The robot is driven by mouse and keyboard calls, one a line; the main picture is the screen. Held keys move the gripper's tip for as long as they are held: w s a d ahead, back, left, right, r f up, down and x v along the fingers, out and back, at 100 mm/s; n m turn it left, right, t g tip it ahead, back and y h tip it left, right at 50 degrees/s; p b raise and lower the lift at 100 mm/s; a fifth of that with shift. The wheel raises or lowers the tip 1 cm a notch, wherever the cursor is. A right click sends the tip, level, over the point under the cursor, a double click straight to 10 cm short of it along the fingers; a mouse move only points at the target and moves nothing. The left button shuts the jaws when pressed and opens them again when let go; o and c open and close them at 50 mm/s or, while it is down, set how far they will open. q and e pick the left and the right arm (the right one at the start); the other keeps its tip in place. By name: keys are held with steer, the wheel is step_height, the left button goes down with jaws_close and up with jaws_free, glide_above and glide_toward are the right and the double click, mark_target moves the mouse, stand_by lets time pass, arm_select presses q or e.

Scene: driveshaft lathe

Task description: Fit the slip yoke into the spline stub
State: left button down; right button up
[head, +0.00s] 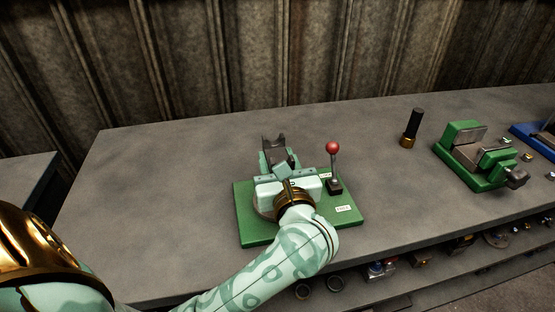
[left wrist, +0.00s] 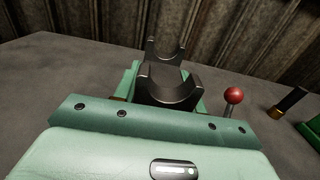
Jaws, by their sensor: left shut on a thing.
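My left gripper (head: 286,172) is over the green fixture plate (head: 258,234), low and close to the fixture. My right gripper is not in view.
A red-knobbed lever (head: 333,149) stands on the plate close to the right of my gripper. Farther right are a black cylinder with a brass foot (head: 412,128) and a green vise (head: 470,155). The grey bench (head: 150,190) is clear left of the plate.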

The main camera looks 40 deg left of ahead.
arm_select(q)
steer(key=shift+f+b, duration=2)
steer(key=shift+f, duration=0.75)
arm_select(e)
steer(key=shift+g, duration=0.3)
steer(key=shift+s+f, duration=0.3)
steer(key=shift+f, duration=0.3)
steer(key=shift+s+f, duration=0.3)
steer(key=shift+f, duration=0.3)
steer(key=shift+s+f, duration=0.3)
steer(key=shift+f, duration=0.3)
arm_select(q)
steer(key=c, duration=0.7)
jaws_free()
steer(key=shift+c, duration=0.2)
steer(key=shift+f, duration=0.15)
